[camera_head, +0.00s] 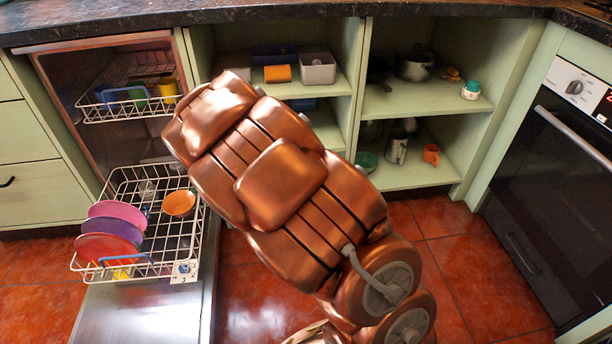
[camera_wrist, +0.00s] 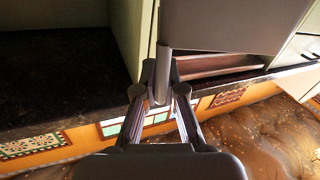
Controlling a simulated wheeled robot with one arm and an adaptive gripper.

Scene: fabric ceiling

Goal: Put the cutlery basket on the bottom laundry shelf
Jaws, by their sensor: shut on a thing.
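In the wrist view my gripper (camera_wrist: 161,92) is shut on the edge of a plain grey, flat-sided thing (camera_wrist: 235,25), which looks to be the cutlery basket. Only part of it shows, at the top right, and its contents are out of sight. In the head view my copper arm hides the gripper and the held thing. The left open cabinet bay has an upper shelf (camera_head: 342,88) and a lower level (camera_head: 327,128), mostly hidden by my arm. No label shows which shelves are for laundry.
The upper left shelf holds a grey box (camera_head: 318,68) and an orange item (camera_head: 277,73). The right bay holds pots (camera_head: 413,66) and mugs (camera_head: 431,154). The dishwasher door (camera_head: 140,310) is down, with its lower rack (camera_head: 128,182) out. An oven (camera_head: 560,170) stands at right.

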